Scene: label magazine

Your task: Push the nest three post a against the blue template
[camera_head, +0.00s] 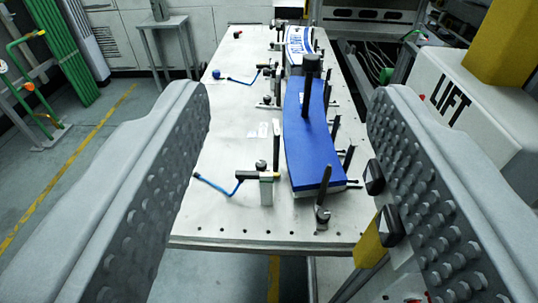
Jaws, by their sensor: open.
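The blue template (303,140) lies lengthwise on a pale metal table, curved, with a light underside. A second blue piece with white print (297,42) lies beyond it. A tall black post with a round knob (311,85) stands at the template's far part. A slim dark post (323,186) stands at its near right end, and short dark posts (347,157) stand along its right side. I cannot tell which is nest three post a, nor whether the posts touch the template. My gripper (291,95) is open, its studded fingers wide apart at left and right, with nothing between them nearby.
Clamps with blue hoses (218,185) stand left of the template. A white LIFT cabinet (465,105) is at right, and a small side table (163,35) at back left.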

